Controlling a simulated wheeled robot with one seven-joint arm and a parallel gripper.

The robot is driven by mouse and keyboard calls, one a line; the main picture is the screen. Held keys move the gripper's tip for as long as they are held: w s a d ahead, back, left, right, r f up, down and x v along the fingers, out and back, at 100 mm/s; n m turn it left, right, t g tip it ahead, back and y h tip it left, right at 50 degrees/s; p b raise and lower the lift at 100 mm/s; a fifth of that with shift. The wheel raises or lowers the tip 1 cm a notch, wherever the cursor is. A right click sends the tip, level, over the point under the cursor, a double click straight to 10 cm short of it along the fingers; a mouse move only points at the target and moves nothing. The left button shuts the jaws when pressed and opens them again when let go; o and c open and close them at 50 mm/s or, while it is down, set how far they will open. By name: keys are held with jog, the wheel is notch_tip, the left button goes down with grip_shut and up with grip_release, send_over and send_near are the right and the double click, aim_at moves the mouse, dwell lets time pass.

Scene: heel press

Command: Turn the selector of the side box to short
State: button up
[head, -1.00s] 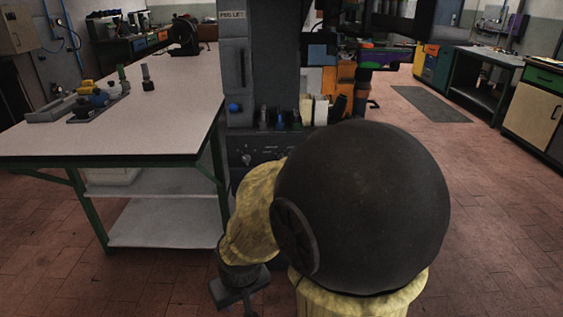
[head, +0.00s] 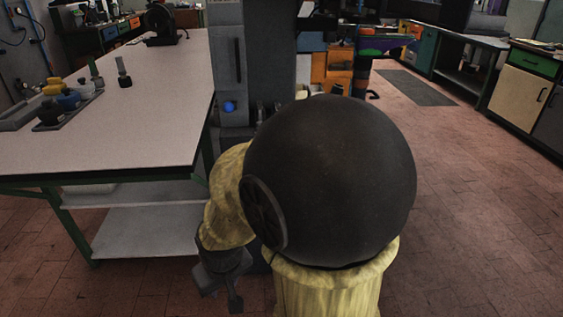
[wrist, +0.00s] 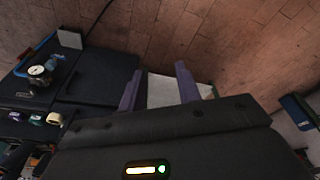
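The grey machine column (head: 228,60) stands behind my arm in the head view, with a blue round knob (head: 229,107) on its front. Its lower part is hidden by my arm. I cannot make out a selector or which part is the side box. The wrist view shows a dark machine housing (wrist: 95,80) at left with a round gauge (wrist: 40,72) and pale round parts (wrist: 55,119). My gripper (wrist: 158,85) has its two fingers apart with nothing between them. In the head view my gripper (head: 222,290) hangs low, in front of the bench's lower shelf.
A white-topped bench (head: 130,120) with green legs stands at left, bearing a tray (head: 65,112) of small parts. Its lower shelf (head: 145,232) is near my gripper. Cabinets (head: 520,85) line the right. The brick floor (head: 480,210) at right is clear.

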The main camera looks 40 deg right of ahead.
jog(key=w+d+f+m+t+h, duration=0.3)
jog(key=w+d+m+t, duration=0.35)
jog(key=w+d, duration=0.7)
jog(key=d+r+m+t+h+b, duration=0.1)
jog(key=d+m+t+h, duration=0.4)
jog(key=d, duration=1.1)
jog(key=shift+w+d+r+t+h+b, duration=0.35)
jog(key=shift+w+t+h, duration=0.15)
jog(key=shift+h, duration=0.3)
jog(key=shift+s, duration=0.1)
